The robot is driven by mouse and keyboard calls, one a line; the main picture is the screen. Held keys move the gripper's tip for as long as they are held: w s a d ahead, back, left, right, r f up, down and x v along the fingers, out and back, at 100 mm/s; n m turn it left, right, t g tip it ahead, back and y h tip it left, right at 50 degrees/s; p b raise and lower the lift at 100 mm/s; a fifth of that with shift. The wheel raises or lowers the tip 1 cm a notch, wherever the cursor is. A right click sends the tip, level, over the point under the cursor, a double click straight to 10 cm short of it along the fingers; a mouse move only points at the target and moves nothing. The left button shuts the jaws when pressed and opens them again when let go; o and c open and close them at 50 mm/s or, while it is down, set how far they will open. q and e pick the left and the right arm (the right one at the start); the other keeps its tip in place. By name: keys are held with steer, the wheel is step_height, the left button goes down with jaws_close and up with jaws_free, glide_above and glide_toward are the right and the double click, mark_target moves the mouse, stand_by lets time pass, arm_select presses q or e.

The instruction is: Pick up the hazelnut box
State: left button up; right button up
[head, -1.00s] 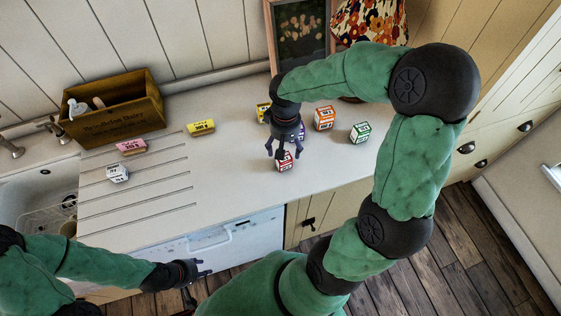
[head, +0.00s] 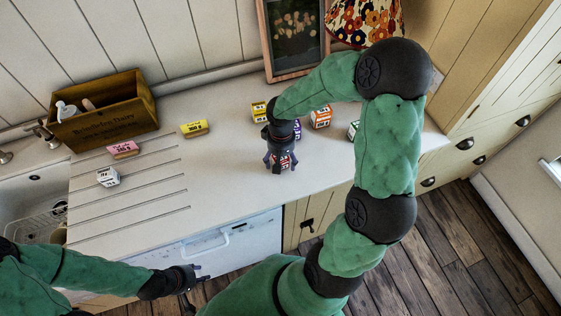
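Several small cartons stand on the white counter (head: 225,178); their labels are too small to read, so I cannot tell which is the hazelnut box. My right gripper (head: 281,163) points down over a red and white box (head: 283,165), its spread fingers on either side of it. Whether they touch the box cannot be seen. An orange box (head: 320,118) and a yellow box (head: 259,112) stand behind this gripper, and a green box (head: 353,130) is partly hidden by my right arm. My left gripper (head: 201,274) is open and empty in front of the counter, at the lower left.
A wooden crate (head: 105,124) stands at the back left. A yellow pack (head: 194,128), a pink pack (head: 123,149) and a white carton (head: 108,177) are on the left part of the counter by the sink (head: 30,190). A picture frame (head: 294,72) and floral lamp shade (head: 362,22) stand behind.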

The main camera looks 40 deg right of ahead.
steer(key=shift+f, duration=0.9)
steer(key=shift+r, duration=0.1)
steer(key=c, duration=1.4)
